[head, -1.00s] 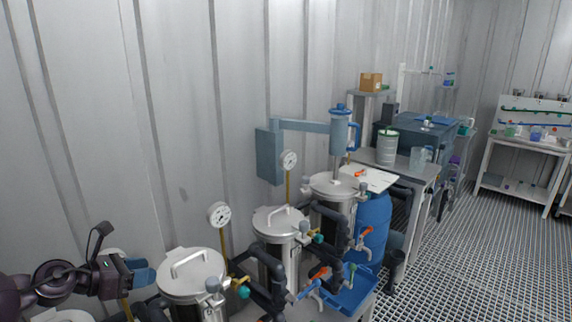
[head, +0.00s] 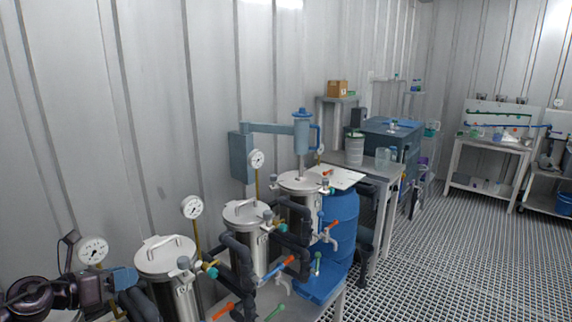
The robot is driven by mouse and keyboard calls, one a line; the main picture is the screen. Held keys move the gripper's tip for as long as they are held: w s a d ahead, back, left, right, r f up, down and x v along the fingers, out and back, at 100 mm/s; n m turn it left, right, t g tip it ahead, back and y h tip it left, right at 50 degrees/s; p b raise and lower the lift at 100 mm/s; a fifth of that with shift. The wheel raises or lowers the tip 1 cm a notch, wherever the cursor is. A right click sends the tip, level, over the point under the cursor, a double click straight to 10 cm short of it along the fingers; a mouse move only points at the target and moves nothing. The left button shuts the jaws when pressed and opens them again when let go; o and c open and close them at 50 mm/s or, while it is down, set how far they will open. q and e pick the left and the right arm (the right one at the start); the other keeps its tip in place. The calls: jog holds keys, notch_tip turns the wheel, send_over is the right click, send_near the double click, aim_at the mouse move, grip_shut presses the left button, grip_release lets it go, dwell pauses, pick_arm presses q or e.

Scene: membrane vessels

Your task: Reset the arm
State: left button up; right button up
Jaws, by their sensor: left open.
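My left gripper (head: 124,278) comes in at the lower left, with blue fingers beside the nearest lidded steel vessel (head: 170,262). It looks empty, and the gap between its fingers is hard to make out. A pressure gauge (head: 93,250) stands just behind it. A second steel vessel (head: 246,218) and a third one (head: 302,186) stand in a row further back. My right gripper is not in view.
Dark pipes with orange and blue valve handles (head: 280,266) run along the vessels' front. A blue barrel (head: 340,220) and a grey table (head: 378,182) stand beyond. A white bench (head: 488,146) is at the back right. The grated floor (head: 450,250) is clear.

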pick_arm(q)
jog(key=s+d+f+n+t+y, duration=0.2)
jog(key=s+d+f+n, duration=0.15)
jog(key=n, duration=0.85)
jog(key=s+d+f+n+t+y, duration=0.2)
jog(key=f+n, duration=0.3)
jog(key=n, duration=0.7)
jog(key=s+d+f+n+g+y, duration=0.1)
jog(key=s+f+n+g+y, duration=0.1)
jog(key=s+f+n, duration=0.5)
jog(key=s+d+f+n+g+y, duration=0.1)
jog(key=s+f+n+g+y, duration=0.1)
jog(key=s+f+n, duration=0.5)
jog(key=shift+s+f+y, duration=0.5)
jog(key=shift+s+f, duration=1)
jog(key=shift+s, duration=2.05)
